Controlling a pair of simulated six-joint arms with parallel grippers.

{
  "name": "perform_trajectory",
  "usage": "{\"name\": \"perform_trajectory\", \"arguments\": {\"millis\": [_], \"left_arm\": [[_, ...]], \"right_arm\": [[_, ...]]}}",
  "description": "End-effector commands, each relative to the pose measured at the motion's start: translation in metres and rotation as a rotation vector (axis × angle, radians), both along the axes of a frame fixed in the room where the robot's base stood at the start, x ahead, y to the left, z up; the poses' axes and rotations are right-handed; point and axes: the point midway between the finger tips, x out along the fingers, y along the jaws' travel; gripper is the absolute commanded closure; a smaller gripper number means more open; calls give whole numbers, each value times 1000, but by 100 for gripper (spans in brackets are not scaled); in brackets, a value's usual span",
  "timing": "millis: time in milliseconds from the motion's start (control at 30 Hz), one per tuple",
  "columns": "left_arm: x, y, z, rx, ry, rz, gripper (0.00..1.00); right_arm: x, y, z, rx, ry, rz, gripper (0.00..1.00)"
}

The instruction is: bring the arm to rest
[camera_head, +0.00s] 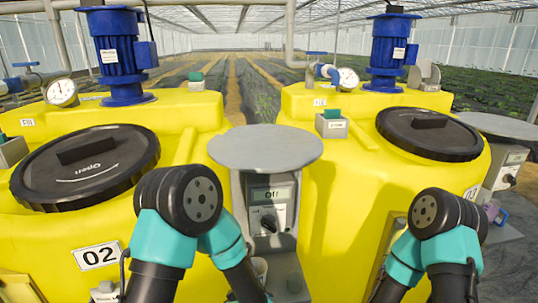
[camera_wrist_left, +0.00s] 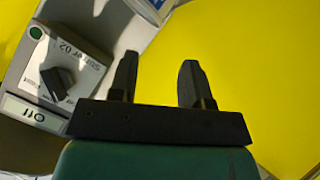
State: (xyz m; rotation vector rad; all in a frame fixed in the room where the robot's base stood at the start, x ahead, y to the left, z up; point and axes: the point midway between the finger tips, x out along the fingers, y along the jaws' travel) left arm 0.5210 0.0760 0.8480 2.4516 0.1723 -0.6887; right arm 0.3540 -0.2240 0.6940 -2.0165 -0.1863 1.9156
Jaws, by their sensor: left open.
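My left gripper (camera_wrist_left: 159,62) shows in the left wrist view with its two dark fingers apart and nothing between them. Yellow tank wall fills the view beyond the fingers. A grey control box (camera_wrist_left: 85,55) is left of the fingers in that view, with a black knob (camera_wrist_left: 58,82), a green light (camera_wrist_left: 36,32) and a display reading "Off" (camera_wrist_left: 35,113). The gripper does not appear to touch the box or knob. In the head view, both arms show only black and teal links at the bottom; neither gripper is visible there.
Two yellow tanks (camera_head: 345,190) with black lids (camera_head: 85,167) and blue motors (camera_head: 118,50) stand ahead. Between them is a grey pedestal with a round top (camera_head: 265,147) and an "Off" display (camera_head: 270,195). A pressure gauge (camera_head: 62,92) and pipes are at left. Planted rows lie behind.

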Motion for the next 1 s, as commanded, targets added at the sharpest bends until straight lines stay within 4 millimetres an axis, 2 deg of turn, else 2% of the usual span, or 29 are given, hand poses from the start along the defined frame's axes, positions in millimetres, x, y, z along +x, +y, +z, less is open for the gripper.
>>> {"name": "perform_trajectory", "arguments": {"millis": [33, 267, 500, 600, 733, 833, 1000], "left_arm": [[-4, 16, -17, 10, 68, -21, 56], [-41, 69, -82, 32, 361, -176, 56], [-105, 118, -132, 10, 650, -364, 56], [-134, 133, -144, -8, 748, -440, 56], [-159, 145, -153, -27, 826, -511, 56], [-167, 148, -155, -33, 850, -537, 56], [-168, 148, -155, -33, 853, -540, 56]], "right_arm": [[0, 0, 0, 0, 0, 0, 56], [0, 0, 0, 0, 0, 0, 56], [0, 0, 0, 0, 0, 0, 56], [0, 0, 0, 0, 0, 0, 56], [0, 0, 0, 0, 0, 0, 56], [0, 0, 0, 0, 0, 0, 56], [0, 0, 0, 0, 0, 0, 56]]}}
